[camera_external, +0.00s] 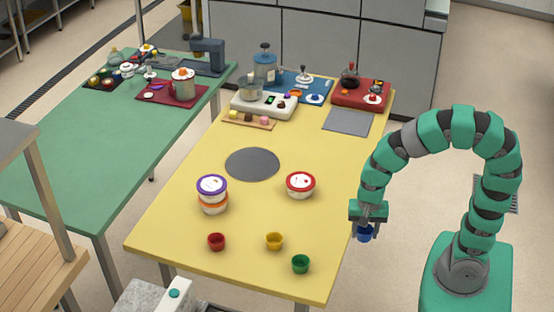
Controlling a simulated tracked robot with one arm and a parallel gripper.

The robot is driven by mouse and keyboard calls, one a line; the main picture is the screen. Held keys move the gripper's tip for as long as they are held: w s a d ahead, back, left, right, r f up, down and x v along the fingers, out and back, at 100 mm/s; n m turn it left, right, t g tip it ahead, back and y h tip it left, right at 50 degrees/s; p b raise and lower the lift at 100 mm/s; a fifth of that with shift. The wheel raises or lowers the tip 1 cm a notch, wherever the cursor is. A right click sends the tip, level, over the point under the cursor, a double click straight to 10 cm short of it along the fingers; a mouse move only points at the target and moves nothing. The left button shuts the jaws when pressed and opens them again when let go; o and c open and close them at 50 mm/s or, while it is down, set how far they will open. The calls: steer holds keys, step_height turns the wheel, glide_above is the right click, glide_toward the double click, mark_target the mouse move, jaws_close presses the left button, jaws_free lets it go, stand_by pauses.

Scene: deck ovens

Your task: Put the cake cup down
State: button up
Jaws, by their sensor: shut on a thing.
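My gripper (366,226) hangs pointing down at the right edge of the yellow table (190,259). It is shut on a blue cake cup (364,234), whose lower part shows below the fingers. The cup looks held up in the air, but its exact height over the table edge or floor cannot be told. A red cup (216,242), a yellow cup (274,241) and a green cup (300,264) stand apart on the near part of the yellow table.
Two stacked tubs, the upper with a purple rim (211,184), and a red-rimmed tub (300,185) stand mid-table. A dark round mat (252,164) lies behind them. A scale (264,104) and a red tray (361,95) fill the far end. A green table (70,165) is at left.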

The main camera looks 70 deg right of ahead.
steer(key=shift+s, duration=0.3)
steer(key=w+n, duration=0.2)
steer(key=w, duration=0.3)
steer(key=w+n, duration=0.3)
steer(key=w, duration=0.2)
steer(key=w+r+n, duration=0.1)
steer(key=w+n, duration=0.2)
steer(key=w, duration=0.2)
steer(key=shift+w, duration=0.1)
steer(key=w+n, duration=0.2)
steer(key=w, duration=0.1)
steer(key=w+d+f+n, duration=0.1)
steer(key=w+n, duration=0.1)
steer(key=w, duration=0.2)
steer(key=w+d+n, duration=0.1)
steer(key=w+n, duration=0.1)
steer(key=w, duration=0.2)
steer(key=shift+f+n, duration=0.3)
steer(key=shift+n, duration=0.1)
steer(key=shift+w+f+n, duration=0.15)
steer(key=shift+w+n, duration=0.15)
steer(key=shift+w, duration=0.15)
steer(key=shift+d, duration=0.1)
